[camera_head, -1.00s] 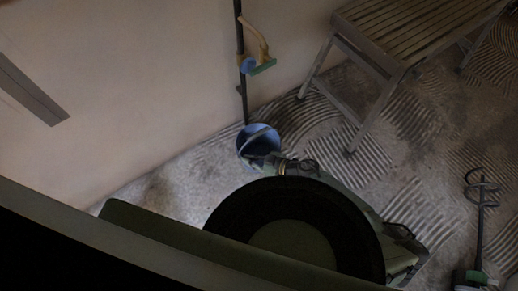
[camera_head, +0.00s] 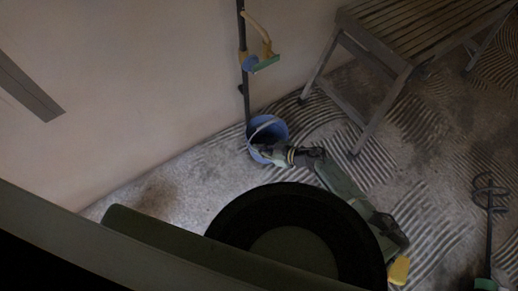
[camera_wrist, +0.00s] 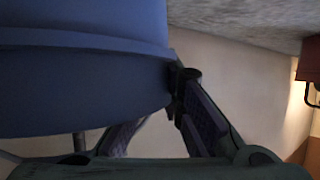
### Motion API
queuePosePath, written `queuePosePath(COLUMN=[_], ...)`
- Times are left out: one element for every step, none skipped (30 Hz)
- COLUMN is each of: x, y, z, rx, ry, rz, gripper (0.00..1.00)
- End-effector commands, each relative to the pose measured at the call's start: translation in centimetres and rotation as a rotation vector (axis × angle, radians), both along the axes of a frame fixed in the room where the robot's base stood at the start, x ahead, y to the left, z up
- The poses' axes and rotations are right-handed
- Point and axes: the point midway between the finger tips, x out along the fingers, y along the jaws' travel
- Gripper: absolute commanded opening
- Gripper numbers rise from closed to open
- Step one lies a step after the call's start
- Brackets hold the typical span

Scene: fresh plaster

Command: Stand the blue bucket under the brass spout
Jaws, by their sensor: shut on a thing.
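The blue bucket (camera_head: 280,128) is near the foot of the wall in the head view, its pale handle across its mouth. My gripper (camera_head: 268,156) is at its near side, shut on it. In the wrist view the bucket (camera_wrist: 80,80) fills the upper left, and a dark finger (camera_wrist: 200,118) touches its edge. Whether the bucket rests on the floor or is slightly raised I cannot tell. A curved brass-coloured spout (camera_head: 258,28) is on the dark upright pipe, above the bucket in the picture.
The dark pipe (camera_head: 246,95) runs down the wall just behind the bucket. Blue and green pieces (camera_head: 264,65) sit below the spout. A slatted bench (camera_head: 420,38) stands to the right. A mixer-like tool (camera_head: 489,225) is at the far right.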

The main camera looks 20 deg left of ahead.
Motion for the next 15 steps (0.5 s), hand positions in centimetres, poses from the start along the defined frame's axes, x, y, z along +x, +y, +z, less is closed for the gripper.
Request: queuePosePath(x=[0.0,0.0,-0.02,-0.02,-0.02,-0.02,-0.02,-0.02,-0.02,-0.02,-0.02,-0.02,-0.02,-0.02,-0.02], y=[0.01,0.01,0.0,0.0,-0.01,-0.01,-0.01,-0.01,-0.01,-0.01,-0.01,-0.02,-0.02,-0.02,-0.02], z=[-0.15,-0.28,-0.35,-0.26,-0.25,-0.25,-0.26,-0.26,-0.26,-0.26,-0.26,-0.26,-0.25,-0.25,-0.25], rx=[0.0,0.0,-0.001,0.0,-0.001,-0.001,-0.001,-0.001,-0.001,-0.001,-0.001,-0.001,-0.001,-0.001,-0.001], ry=[-0.001,-0.001,0.0,0.0,0.0,0.0,0.0,0.0,0.0,0.0,0.0,0.0,0.0,0.0,0.0], rz=[0.0,0.0,0.0,0.0,0.0,0.0,0.0,0.0,0.0,0.0,0.0,0.0,0.0,0.0,0.0], gripper=[0.0,0.0,0.07,0.09,0.11,0.14,0.16,0.18,0.2,0.22,0.24,0.27,0.28,0.28,0.28])
